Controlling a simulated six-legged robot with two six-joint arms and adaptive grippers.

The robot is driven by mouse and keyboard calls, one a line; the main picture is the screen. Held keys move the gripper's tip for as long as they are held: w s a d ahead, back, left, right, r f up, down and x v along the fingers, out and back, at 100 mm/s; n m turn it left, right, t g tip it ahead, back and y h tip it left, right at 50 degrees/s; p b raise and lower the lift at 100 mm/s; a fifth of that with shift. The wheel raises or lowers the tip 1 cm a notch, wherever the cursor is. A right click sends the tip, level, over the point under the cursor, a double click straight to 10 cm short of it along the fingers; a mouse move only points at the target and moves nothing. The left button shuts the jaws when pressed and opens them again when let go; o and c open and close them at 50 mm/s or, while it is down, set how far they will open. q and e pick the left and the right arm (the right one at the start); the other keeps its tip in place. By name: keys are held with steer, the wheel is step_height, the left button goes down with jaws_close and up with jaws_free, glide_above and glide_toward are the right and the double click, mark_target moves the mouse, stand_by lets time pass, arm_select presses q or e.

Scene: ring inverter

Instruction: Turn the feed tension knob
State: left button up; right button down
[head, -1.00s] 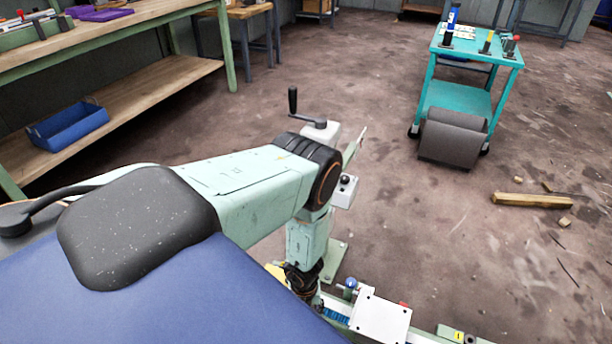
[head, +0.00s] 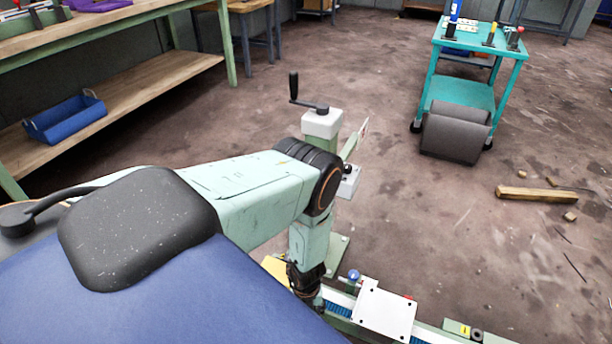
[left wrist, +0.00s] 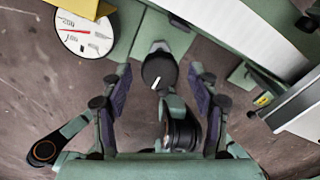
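A round black knob (left wrist: 159,71) with a white pointer mark shows in the left wrist view, at the end of a pale green bracket. The wrist view shows my left gripper (left wrist: 159,84) open, with one dark finger pad on each side of the knob and a visible gap on both sides. In the head view my left gripper (head: 307,297) points down beside the machine's rail; its fingers and the knob are hard to make out there, partly hidden by my arm and body. My right gripper is in neither view.
A white dial (left wrist: 84,34) with a red needle sits left of the knob. A crank handle (head: 294,88) stands on a white-topped post behind my arm. A white plate (head: 385,313) lies on the rail. A teal cart (head: 463,94) stands far right, wooden scraps (head: 537,194) on the floor.

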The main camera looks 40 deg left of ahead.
arm_select(q)
steer(key=c, duration=1.1)
steer(key=shift+o, duration=0.2)
steer(key=shift+m, duration=0.3)
